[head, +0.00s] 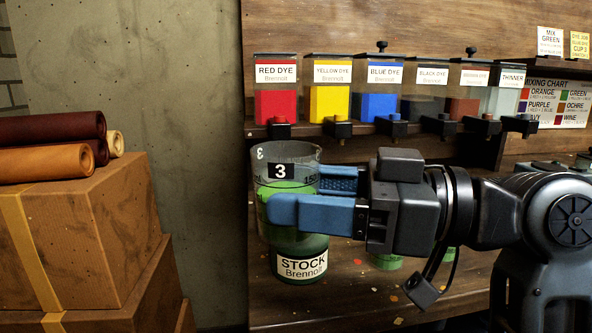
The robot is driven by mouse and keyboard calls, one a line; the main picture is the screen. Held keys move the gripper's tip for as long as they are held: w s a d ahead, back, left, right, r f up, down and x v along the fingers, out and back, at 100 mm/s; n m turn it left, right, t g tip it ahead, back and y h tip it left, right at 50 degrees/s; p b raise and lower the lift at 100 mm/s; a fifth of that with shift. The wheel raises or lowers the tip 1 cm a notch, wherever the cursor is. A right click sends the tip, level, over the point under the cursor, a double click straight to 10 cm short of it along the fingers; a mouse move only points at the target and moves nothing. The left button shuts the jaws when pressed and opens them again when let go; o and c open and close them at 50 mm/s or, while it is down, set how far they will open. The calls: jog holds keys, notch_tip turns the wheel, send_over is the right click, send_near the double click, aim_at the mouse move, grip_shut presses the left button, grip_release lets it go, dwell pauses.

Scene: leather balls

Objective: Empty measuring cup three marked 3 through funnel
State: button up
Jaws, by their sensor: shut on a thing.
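My gripper (297,198) is shut on a clear measuring cup (285,160) marked 3, its blue fingers on either side of the cup. The cup is upright or nearly so, with green liquid (290,188) in it below the label. A jar (304,266) labelled STOCK Brennoll stands on the bench, directly below or behind the cup in this view. Its upper part is hidden by the cup and the fingers, and its body looks dark green. I cannot make out a funnel; the cup and fingers cover the area above the jar.
Dispensers of red (275,105), yellow (330,102), blue (380,105) and other dyes line a shelf behind. A mixing chart (562,103) hangs at right. Cardboard boxes (125,225) with leather rolls (55,128) stand at left.

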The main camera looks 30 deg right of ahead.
aim_at(313, 151)
jog(key=shift+d+r+p, duration=0.1)
jog(key=shift+r+p, duration=0.05)
jog(key=shift+p, duration=0.15)
jog(key=shift+w+d+r+m+p, duration=0.15)
jog(key=shift+w+m+p, duration=0.05)
jog(key=shift+m+p, duration=0.4)
jog(key=shift+w+d+r+m+p, duration=0.15)
jog(key=shift+m+p, duration=0.25)
jog(key=shift+p, duration=0.25)
jog(key=p, duration=0.1)
jog(key=r+m+p, duration=0.1)
jog(key=p, duration=0.1)
jog(key=w+r+p, duration=0.1)
jog(key=shift+d+r+m+g, duration=0.2)
jog(key=shift+d+m+g, duration=0.1)
jog(key=shift+m, duration=0.1)
jog(key=w+m+p, duration=0.1)
jog(key=p, duration=0.1)
jog(key=w+d+r+m+p, duration=0.1)
jog(key=m+p, duration=0.1)
jog(key=p, duration=0.1)
jog(key=shift+d+g, duration=0.1)
jog(key=shift+g, duration=0.2)
jog(key=shift+w+d+f+m+p, duration=0.15)
jog(key=shift+f+m+p, duration=0.15)
jog(key=shift+m+p, duration=0.5)
jog(key=shift+f+m+p, duration=0.35)
jog(key=shift+m+p, duration=0.4)
jog(key=shift+m, duration=0.15)
